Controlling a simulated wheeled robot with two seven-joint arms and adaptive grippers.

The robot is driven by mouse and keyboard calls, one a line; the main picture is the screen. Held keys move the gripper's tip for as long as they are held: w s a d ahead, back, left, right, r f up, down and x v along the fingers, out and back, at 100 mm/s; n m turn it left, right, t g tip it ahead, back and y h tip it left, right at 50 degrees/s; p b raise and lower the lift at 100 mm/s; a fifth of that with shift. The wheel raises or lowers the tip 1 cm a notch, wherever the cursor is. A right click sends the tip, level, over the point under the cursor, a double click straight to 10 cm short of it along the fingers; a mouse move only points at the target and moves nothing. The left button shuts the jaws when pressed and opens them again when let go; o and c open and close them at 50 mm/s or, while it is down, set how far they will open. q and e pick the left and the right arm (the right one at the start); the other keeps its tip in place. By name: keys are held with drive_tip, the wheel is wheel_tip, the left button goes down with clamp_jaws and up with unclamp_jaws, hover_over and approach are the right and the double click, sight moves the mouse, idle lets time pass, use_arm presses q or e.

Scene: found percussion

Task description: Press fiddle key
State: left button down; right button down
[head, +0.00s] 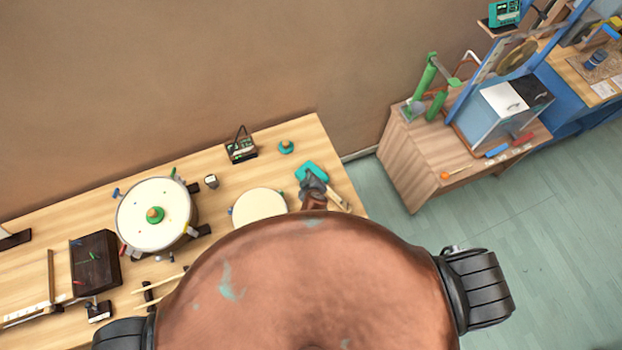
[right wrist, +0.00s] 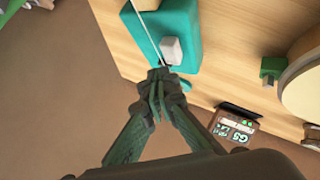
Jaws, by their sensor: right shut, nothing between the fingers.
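A teal block (head: 318,166), which looks like the fiddle key's base, sits at the right end of the wooden table. In the right wrist view the teal base (right wrist: 145,42) carries a small pale grey-white key (right wrist: 172,49). My right gripper (right wrist: 160,76) is shut and empty, its fingertips close beside the key at the base's edge; I cannot tell whether they touch. It also shows in the head view (head: 313,184), partly covering the teal block. My left gripper is not in view.
A white drum (head: 260,207) and a larger drum (head: 135,220) stand to the left. A small display box (head: 241,150) and a green-topped knob (head: 286,147) sit near the back edge. A second table (head: 440,175) stands right, across a floor gap.

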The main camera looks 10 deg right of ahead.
drive_tip(key=shift+r+p, duration=2.2)
drive_tip(key=shift+r, duration=0.3)
drive_tip(key=shift+f, duration=0.1)
